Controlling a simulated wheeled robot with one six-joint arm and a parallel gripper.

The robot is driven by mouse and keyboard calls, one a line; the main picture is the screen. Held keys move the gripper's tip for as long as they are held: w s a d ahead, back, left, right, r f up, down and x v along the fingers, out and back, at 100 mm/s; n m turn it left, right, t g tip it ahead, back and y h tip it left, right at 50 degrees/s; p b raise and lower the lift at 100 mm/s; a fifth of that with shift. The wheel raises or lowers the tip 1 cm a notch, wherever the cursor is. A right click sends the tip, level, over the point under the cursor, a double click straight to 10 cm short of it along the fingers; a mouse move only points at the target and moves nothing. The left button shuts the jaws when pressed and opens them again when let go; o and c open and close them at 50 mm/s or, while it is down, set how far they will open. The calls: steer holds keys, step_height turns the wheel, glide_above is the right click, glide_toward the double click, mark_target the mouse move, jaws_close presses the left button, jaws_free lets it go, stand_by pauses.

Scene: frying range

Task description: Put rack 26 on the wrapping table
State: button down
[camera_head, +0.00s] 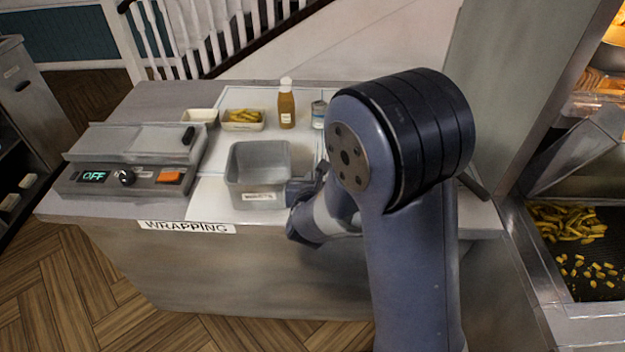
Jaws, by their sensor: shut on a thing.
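A grey, open metal container (260,163) with a small label on its front, too small to read, is at the front middle of the wrapping table (150,102). I take it to be rack 26. It looks empty and upright. My gripper (302,190) is at its right side, shut on it; my arm hides part of the grip. The container appears to be on the white table top, but I cannot tell whether its base touches. The table's front edge carries a "WRAPPING" sign (187,227).
Left on the table is a grey appliance (130,160) showing "OFF". A chip bin (580,250) is at the right.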

steer(key=shift+f, duration=0.25)
steer(key=c, duration=1.5)
jaws_free()
steer(key=shift+r, duration=0.15)
steer(key=shift+s+r, duration=0.1)
steer(key=shift+s, duration=0.05)
steer(key=b+v, duration=0.1)
steer(key=v, duration=1)
steer(key=shift+s, duration=0.4)
steer(key=shift+w+r, duration=0.1)
steer(key=shift+r, duration=0.05)
